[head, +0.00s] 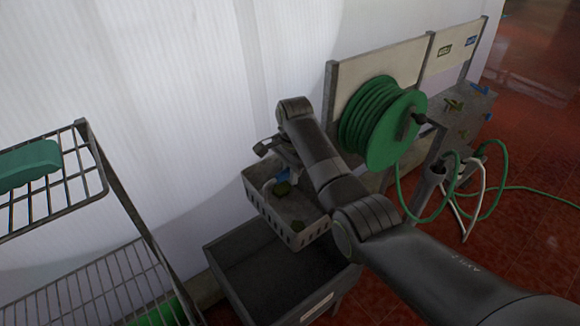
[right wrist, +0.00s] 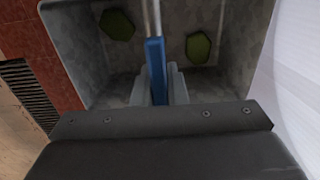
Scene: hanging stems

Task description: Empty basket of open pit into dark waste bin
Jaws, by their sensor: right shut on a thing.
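A grey slotted basket (head: 310,233) hangs from my right gripper (head: 281,178), above the dark waste bin (head: 240,284). In the right wrist view the gripper (right wrist: 157,88) is shut on the basket's blue handle grip (right wrist: 155,60). Two green pieces (right wrist: 117,24) (right wrist: 198,47) show on the basket floor there. The bin is an open dark box with a pale label on its front. My arm hides part of the basket's right side. My left gripper is not in view.
A green hose reel (head: 378,122) is on a panel behind my arm. Loose hoses hang there. A wire rack (head: 70,190) with a green object (head: 28,163) stands at left.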

